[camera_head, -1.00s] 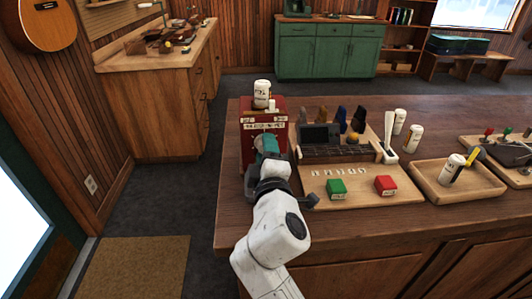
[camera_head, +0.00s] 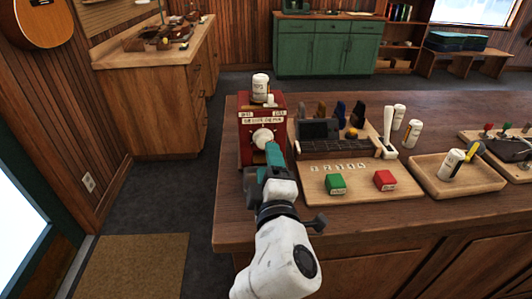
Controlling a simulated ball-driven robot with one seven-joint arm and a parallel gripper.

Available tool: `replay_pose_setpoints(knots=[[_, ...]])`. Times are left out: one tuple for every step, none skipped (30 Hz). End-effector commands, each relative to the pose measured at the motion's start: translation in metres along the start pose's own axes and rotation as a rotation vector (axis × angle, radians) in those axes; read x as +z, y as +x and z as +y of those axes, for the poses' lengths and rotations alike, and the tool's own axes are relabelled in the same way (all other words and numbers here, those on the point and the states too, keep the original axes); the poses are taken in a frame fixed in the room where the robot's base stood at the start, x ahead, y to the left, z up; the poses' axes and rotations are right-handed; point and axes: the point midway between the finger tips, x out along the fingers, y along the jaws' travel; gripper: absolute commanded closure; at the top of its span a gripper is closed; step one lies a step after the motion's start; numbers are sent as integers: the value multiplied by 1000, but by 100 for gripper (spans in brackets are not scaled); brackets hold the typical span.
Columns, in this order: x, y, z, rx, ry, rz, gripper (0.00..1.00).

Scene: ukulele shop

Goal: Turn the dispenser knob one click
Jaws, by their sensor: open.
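The dispenser (camera_head: 246,153) is a red box with white labels, standing at the left end of the wooden counter. A white can sits on its top. Its round white knob (camera_head: 262,138) faces me on the front. My gripper (camera_head: 264,160) is teal with dark parts and sits just in front of and below the knob. One finger reaches up beside the knob's right edge. The gripper is open. I cannot tell whether a finger touches the knob, and the lower front of the dispenser is partly hidden behind the gripper.
A wooden tray (camera_head: 484,180) holds a white can. Floor is free at left.

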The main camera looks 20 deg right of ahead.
Motion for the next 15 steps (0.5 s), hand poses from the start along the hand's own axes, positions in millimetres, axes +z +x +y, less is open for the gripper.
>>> replay_pose_setpoints(knots=[[0,-10,-2,-1,0,1,39],[1,-15,-1,-1,1,0,39],[1,-21,-1,0,0,0,39],[0,-25,-1,1,0,1,39],[0,-28,-1,0,0,1,39],[0,-33,-1,0,0,1,39],[0,-35,0,0,0,0,39],[0,-37,0,1,0,0,39],[0,-39,0,1,0,0,39],[0,-41,0,1,0,0,39],[0,-41,1,2,0,-1,39],[0,-42,1,2,0,-1,39],[0,-42,1,2,0,-1,39],[0,-42,1,2,0,-1,39],[0,-42,1,2,0,-1,39]])
